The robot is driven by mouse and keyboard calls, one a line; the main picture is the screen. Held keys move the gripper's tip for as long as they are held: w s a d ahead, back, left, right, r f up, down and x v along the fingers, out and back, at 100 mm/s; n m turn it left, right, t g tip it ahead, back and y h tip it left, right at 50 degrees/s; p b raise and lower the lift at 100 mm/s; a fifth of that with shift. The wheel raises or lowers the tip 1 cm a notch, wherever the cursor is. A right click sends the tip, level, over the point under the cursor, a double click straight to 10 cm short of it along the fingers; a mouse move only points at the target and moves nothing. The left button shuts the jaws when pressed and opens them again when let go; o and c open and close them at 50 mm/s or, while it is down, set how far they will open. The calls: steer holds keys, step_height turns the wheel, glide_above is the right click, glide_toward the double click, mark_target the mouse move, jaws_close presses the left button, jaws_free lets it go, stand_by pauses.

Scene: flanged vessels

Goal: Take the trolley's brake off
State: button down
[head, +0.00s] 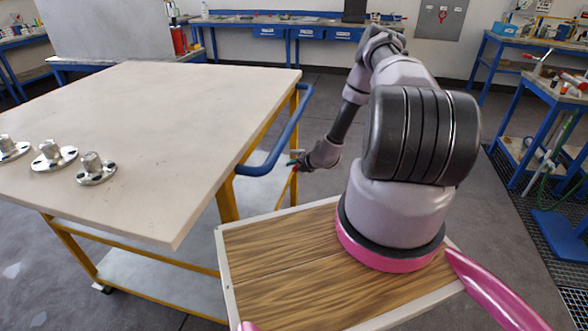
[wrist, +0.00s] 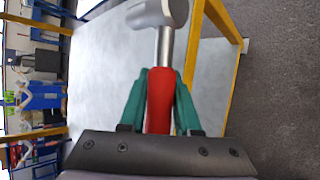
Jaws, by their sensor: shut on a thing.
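The trolley (head: 190,110) has a pale top, a yellow frame and a blue push handle (head: 283,143) at its right end. My gripper (head: 296,161) is beside that end, close to the blue handle. In the wrist view my gripper (wrist: 160,85) has its green fingers shut on the red grip of the brake lever (wrist: 160,105). A steel rod runs from the red grip to a rounded grey hub (wrist: 157,14), cut by the top edge. In the head view the lever is mostly hidden by my gripper.
Several metal flanged pieces (head: 54,156) stand at the trolley top's left. A yellow frame post (wrist: 189,45) is close right of the lever. Blue benches (head: 290,32) line the back, and a blue stand (head: 540,120) is at right. Grey floor lies clear between.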

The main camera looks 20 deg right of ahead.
steer(key=shift+a+r+g, duration=0.1)
steer(key=shift+r+g, duration=0.15)
steer(key=shift+g, duration=0.05)
steer(key=shift+r+m, duration=0.1)
steer(key=shift+m, duration=0.2)
steer(key=c, duration=0.6)
jaws_free()
steer(key=v, duration=1)
steer(key=shift+s+d+r, duration=0.25)
